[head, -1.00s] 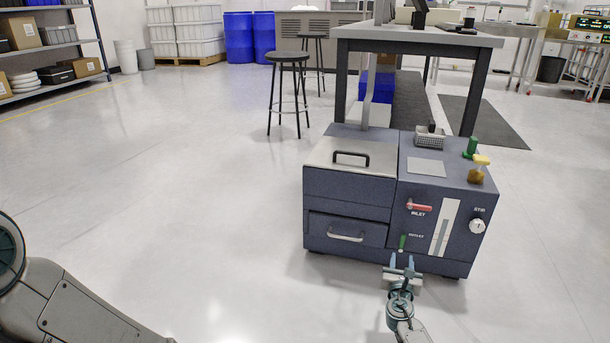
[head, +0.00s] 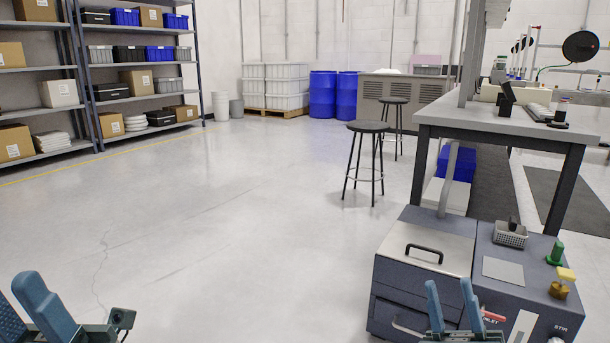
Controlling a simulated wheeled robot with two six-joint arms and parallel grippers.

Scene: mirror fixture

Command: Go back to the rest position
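My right gripper (head: 449,290) is at the lower right of the head view, its two blue fingers pointing up and apart with nothing between them. It shows in front of the dark blue machine (head: 386,275) and covers part of its front, including part of the drawer and the red INLET handle (head: 492,315). I cannot tell the exact distance between them. My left gripper (head: 16,297) is at the lower left corner, partly cut off by the frame edge. Its fingers are apart and empty, over open floor. The machine's lower front is out of view.
The machine's top carries a wire basket (head: 510,235), a green knob (head: 556,253) and a yellow-topped bottle (head: 563,283). A workbench (head: 500,125) stands behind it, with stools (head: 368,127) to its left. Shelves (head: 140,70) line the left. The floor between is clear.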

